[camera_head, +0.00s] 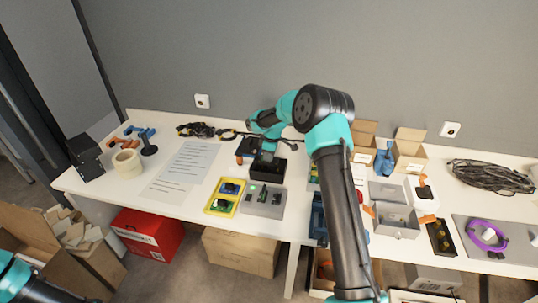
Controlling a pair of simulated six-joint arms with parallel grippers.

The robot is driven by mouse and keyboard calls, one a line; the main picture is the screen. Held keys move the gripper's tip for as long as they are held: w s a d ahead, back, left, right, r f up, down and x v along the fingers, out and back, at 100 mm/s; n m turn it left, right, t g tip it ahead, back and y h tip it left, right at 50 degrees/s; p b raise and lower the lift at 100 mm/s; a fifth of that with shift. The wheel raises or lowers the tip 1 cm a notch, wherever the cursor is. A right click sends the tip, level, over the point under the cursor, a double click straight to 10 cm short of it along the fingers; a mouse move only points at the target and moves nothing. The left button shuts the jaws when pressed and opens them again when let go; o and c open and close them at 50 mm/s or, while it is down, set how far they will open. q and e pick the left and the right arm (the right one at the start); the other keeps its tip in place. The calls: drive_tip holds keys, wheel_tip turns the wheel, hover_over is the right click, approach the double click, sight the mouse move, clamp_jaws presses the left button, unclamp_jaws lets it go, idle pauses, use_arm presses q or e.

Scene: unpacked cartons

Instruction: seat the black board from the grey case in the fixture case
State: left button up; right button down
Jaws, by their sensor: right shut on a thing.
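My right gripper (268,150) reaches in over the back of the table and is shut on a small dark piece that looks like the black board (266,160). Its fingertips are small and partly hidden by the wrist. It is over an open black case (268,179), which looks like the fixture case. I cannot tell whether the board touches the case. The grey case (250,208) lies just in front, with small dark and green parts in it. My left gripper is out of view; only part of that arm shows at the lower left.
A yellow tray (211,211) with blue and green boards sits left of the grey case. Paper sheets (188,165) and a tape roll (126,163) are farther left. My right arm hides part of the table; grey boxes (396,221) and open cartons (409,151) stand right of it.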

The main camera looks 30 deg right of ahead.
drive_tip(key=shift+f, duration=3.2)
drive_tip(key=c, duration=0.9)
unclamp_jaws()
drive_tip(key=shift+c, duration=0.2)
wheel_tip(320, 180, up, 17)
drive_tip(key=s+d, duration=0.1)
drive_tip(key=shift+s+d+r, duration=0.15)
drive_tip(key=shift+s+d, duration=0.1)
